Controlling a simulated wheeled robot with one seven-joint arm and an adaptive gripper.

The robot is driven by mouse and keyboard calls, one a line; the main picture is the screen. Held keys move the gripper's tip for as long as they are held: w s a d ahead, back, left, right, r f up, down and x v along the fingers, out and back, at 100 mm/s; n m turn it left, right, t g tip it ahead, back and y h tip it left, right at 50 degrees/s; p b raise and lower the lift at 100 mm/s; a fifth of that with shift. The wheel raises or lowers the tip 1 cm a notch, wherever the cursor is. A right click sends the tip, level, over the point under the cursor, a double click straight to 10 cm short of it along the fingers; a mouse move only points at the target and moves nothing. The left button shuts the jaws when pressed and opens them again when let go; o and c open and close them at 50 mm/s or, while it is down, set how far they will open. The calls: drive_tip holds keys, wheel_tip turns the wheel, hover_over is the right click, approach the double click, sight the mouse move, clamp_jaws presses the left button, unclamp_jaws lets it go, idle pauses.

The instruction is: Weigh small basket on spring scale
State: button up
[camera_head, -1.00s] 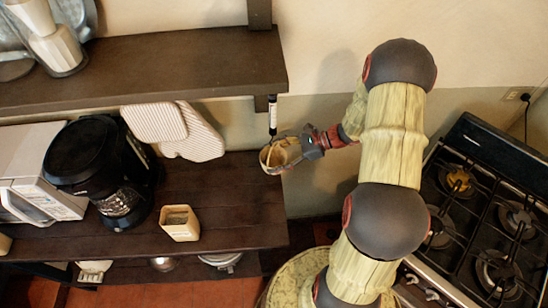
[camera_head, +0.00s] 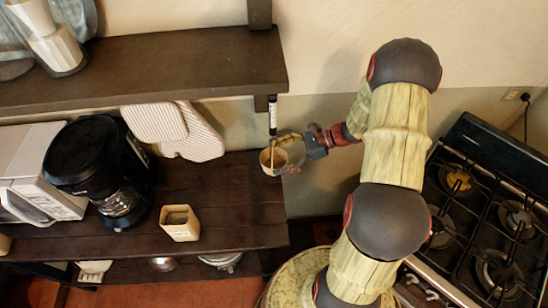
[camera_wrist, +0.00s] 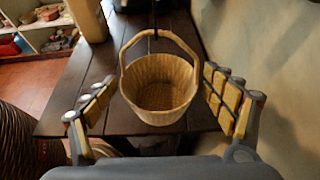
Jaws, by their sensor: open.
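The small wicker basket (camera_head: 268,163) hangs below the spring scale (camera_head: 272,117) at the right end of the wall shelf. In the wrist view the basket (camera_wrist: 158,90) is upright, and a thin dark hook or line meets the top of its arched handle. My gripper (camera_head: 285,153) is open, just right of the basket in the head view. In the wrist view my gripper's (camera_wrist: 166,108) padded fingers stand on either side of the basket, with visible gaps. The scale's reading is too small to make out.
The dark wooden counter (camera_head: 235,205) lies below the basket, with a tan square container (camera_head: 179,222) and a black coffee maker (camera_head: 100,170) farther left. The wall shelf (camera_head: 180,65) is above. A gas stove (camera_head: 490,220) stands at the right.

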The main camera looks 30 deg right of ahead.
drive_tip(key=v, duration=1)
drive_tip(key=shift+d, duration=0.3)
drive_tip(key=shift+s, duration=0.1)
drive_tip(key=s+f+n+g+h, duration=0.2)
drive_tip(key=s+f+n+g, duration=0.15)
drive_tip(key=s, duration=0.25)
drive_tip(key=s+a+r+n+g+h, duration=0.2)
drive_tip(key=s+a+r+n+h, duration=0.15)
drive_tip(key=s+n, duration=0.2)
drive_tip(key=s+a+r+n+t+h+b, duration=0.1)
drive_tip(key=s+a+r+n+t+h, duration=0.1)
drive_tip(key=a+r+n, duration=0.5)
drive_tip(key=s+a+r+n+t+h, duration=0.2)
drive_tip(key=a+r+n+t+h, duration=0.2)
drive_tip(key=r, duration=0.8)
drive_tip(key=a+n, duration=0.2)
drive_tip(key=a, duration=0.2)
drive_tip(key=shift+r+n+b, duration=0.25)
drive_tip(key=shift+n+b, duration=0.15)
idle(2.2)
